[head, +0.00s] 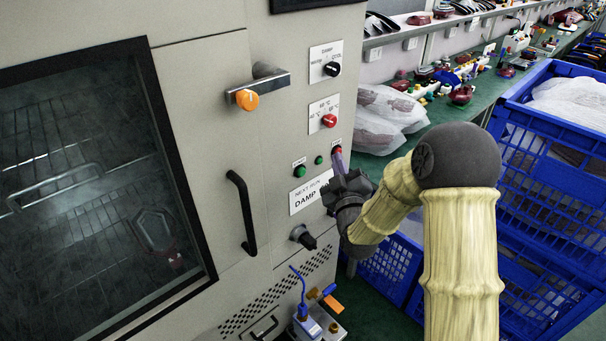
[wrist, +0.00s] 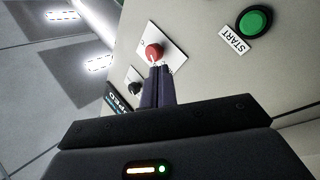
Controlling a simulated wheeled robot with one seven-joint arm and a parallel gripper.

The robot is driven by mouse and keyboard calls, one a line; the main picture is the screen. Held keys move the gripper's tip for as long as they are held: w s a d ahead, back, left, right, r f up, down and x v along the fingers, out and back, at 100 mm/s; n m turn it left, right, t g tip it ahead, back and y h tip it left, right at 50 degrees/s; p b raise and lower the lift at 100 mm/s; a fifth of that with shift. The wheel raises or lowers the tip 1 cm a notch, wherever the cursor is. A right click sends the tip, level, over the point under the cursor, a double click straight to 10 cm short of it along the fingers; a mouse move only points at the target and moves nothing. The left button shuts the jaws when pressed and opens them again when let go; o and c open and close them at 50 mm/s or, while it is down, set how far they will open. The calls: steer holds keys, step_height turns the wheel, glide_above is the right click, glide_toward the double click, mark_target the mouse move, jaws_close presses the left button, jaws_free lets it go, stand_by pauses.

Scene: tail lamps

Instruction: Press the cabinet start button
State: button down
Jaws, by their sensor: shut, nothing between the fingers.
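The cabinet (head: 210,90) stands at left in the head view. Its green start button (head: 299,171) sits on the front panel; in the wrist view the green button (wrist: 254,20) shows at upper right beside a START label (wrist: 233,40). My gripper (head: 338,158) is to the right of the start button, apart from it, its dark fingers pointing up by a small red control. In the wrist view my fingers (wrist: 157,75) are together with nothing between them, their tips near a red knob (wrist: 153,51) in the picture; contact cannot be told.
A small green light or button (head: 319,160) lies between the start button and my gripper. Two selector knobs (head: 330,121) are above, a DAMP card (head: 310,194) below. An orange-knobbed latch (head: 247,100) and black handle (head: 242,212) protrude at left. Blue crates (head: 545,170) stand right.

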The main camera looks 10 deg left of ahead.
mark_target(301, 172)
steer(key=s+f+g+h, duration=0.1)
steer(key=s+f+h, duration=0.3)
steer(key=f, duration=0.4)
steer(key=shift+f+m+h, duration=0.2)
steer(key=shift+m+h, duration=0.2)
steer(key=shift+w+a, duration=0.15)
steer(key=shift+a, duration=0.05)
steer(key=w+a+p, duration=0.1)
steer(key=w+a, duration=0.4)
steer(key=a, duration=0.1)
steer(key=shift+w+a, duration=0.15)
steer(key=shift+a, duration=0.2)
steer(key=shift+a, duration=0.1)
stand_by(1.3)
steer(key=shift+w+a, duration=0.2)
steer(key=shift+a, duration=0.05)
